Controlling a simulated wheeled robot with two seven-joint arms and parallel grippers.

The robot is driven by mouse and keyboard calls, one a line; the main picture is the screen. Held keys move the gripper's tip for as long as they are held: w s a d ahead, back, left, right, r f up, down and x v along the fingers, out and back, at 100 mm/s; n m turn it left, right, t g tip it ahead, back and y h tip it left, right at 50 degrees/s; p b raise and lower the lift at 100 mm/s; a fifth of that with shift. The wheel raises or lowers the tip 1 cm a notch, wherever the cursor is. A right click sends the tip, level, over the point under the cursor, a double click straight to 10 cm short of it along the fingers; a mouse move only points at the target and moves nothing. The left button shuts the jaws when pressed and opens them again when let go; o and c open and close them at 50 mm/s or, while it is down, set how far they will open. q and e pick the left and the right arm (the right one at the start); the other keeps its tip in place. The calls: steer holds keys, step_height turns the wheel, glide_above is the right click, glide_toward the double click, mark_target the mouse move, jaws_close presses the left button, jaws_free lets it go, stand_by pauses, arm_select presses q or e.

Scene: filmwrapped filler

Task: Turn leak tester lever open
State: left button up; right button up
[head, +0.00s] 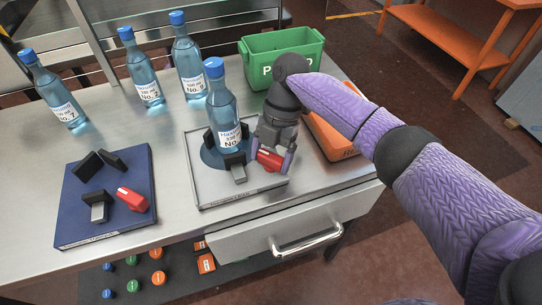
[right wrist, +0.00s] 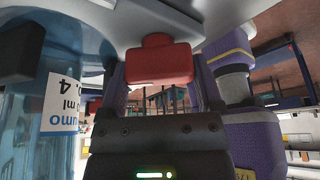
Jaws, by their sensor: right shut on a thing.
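A light grey plate fixture (head: 212,190) stands on the steel table, with a bottle (head: 222,110) upright among its black clamps. Its red lever (head: 269,159) is at the plate's right front. My right gripper (head: 272,166) points down and is shut on this red lever, close beside the bottle. In the right wrist view the red lever (right wrist: 158,62) shows large, with the bottle (right wrist: 40,105) on the left. A dark blue plate fixture (head: 75,195) with its own red lever (head: 132,199) stands at the left, without a bottle. The plates' front labels are too small to read. My left gripper is out of view.
Several blue-capped bottles (head: 145,80) stand along the back left. A green bin (head: 262,49) is behind the grey fixture, and an orange bin (head: 326,138) is right of it, partly hidden by my right arm. A drawer with a handle (head: 308,240) is below.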

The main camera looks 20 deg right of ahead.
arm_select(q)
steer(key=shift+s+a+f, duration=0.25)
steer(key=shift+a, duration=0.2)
arm_select(e)
steer(key=shift+n, duration=0.6)
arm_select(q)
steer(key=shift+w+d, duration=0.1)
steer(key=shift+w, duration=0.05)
arm_select(e)
steer(key=o, duration=0.9)
steer(key=shift+o, duration=0.6)
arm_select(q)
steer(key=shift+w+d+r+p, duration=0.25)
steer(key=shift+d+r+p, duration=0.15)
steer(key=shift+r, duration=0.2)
arm_select(e)
steer(key=v, duration=1)
steer(key=shift+w+a, duration=0.15)
steer(key=shift+a, duration=0.05)
